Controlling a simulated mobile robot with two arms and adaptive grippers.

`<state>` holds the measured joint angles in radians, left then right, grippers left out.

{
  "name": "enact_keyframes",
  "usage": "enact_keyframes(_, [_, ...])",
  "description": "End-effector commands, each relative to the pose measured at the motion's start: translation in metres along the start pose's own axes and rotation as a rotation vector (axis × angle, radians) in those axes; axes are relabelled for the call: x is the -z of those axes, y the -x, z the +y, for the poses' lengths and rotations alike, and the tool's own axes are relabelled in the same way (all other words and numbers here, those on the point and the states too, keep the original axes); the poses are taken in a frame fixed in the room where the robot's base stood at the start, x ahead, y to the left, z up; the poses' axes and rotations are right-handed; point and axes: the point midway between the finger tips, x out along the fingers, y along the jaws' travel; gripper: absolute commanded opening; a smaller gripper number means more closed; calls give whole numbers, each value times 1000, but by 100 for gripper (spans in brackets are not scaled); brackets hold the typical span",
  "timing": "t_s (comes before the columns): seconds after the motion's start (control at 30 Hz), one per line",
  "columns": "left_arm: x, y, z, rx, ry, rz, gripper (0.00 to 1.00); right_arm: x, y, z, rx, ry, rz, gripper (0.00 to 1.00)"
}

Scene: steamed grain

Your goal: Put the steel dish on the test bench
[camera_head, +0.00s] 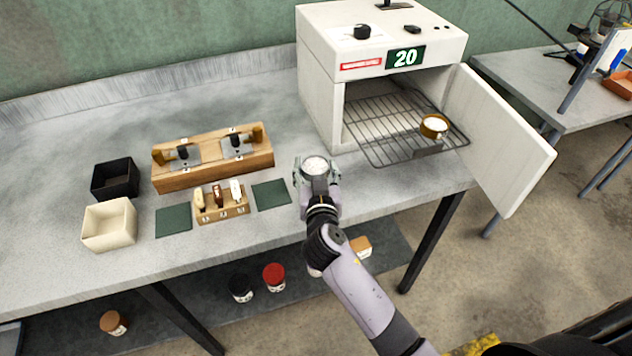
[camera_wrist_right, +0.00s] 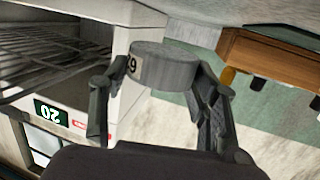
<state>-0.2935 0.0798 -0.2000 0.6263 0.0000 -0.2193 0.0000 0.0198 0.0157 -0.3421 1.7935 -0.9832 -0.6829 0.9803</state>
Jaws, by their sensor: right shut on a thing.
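My right gripper (camera_head: 317,178) is shut on the steel dish (camera_head: 315,164), a small round grey dish with white contents. It holds the dish over the front part of the grey bench (camera_head: 330,232), left of the oven; I cannot tell how high above the top the dish is. In the right wrist view the steel dish (camera_wrist_right: 166,68) sits between the two fingers, with a dark mark like a 9 on its side. A brass-coloured dish (camera_head: 434,131) with white contents stands on the oven's wire rack. My left gripper is not in view.
The white oven (camera_head: 318,75) showing 20 has its door (camera_head: 505,145) open to the right. Two green pads (camera_head: 271,194) (camera_head: 173,219) flank a small wooden holder (camera_head: 222,212). A wooden stand (camera_head: 215,172), a black box (camera_head: 114,180) and a cream box (camera_head: 109,225) stand left.

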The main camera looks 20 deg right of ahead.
Motion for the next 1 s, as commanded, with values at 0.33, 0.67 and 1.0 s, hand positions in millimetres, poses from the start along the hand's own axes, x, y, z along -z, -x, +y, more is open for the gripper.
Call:
enact_keyframes(0.33, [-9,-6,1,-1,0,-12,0,-42,-6,0,1,3,-1,27])
enact_keyframes(0.67, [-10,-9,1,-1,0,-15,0,-44,-6,0,1,0,-1,27])
enact_keyframes(1.0, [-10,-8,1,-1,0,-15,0,-43,-6,0,0,1,-1,76])
